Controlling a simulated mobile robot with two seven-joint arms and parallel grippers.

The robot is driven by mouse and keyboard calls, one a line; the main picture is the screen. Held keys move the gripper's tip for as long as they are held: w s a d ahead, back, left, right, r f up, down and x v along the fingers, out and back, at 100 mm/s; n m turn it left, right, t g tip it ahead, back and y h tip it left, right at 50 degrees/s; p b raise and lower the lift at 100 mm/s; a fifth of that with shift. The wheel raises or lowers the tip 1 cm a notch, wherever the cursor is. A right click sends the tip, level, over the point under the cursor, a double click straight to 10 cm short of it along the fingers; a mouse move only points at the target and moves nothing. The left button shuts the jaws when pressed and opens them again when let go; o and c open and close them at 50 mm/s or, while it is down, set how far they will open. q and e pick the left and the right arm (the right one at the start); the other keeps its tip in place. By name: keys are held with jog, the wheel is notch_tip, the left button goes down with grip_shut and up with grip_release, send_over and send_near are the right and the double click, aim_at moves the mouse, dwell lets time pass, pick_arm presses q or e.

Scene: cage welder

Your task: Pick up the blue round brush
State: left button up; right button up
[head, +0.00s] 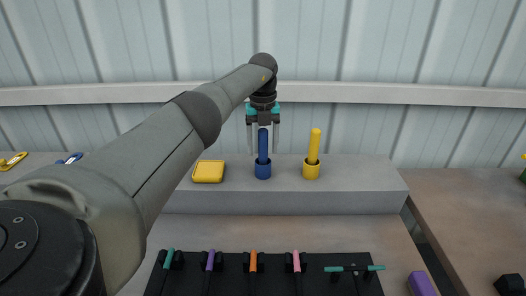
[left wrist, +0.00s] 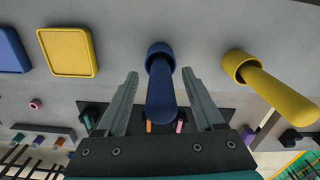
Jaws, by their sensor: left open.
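The blue round brush (head: 263,146) stands upright in a short blue round holder (head: 263,171) on the grey raised ledge. In the left wrist view the brush (left wrist: 161,95) points toward the camera, with its holder (left wrist: 160,49) behind it. My left gripper (head: 264,152) is above the brush, pointing down. Its two fingers are apart, one on each side of the brush. In the left wrist view the open fingers (left wrist: 160,90) show gaps to the brush on both sides. My right gripper is not in view.
A yellow brush (head: 314,148) leans in a yellow holder (head: 311,171) just right of the blue one. A yellow square pad (head: 208,171) lies to the left. A black rack (head: 230,281) with several coloured-handled tools lies in front. A corrugated wall (head: 400,50) stands behind.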

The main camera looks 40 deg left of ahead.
pick_arm(q)
jog(key=shift+f, duration=0.65)
grip_shut()
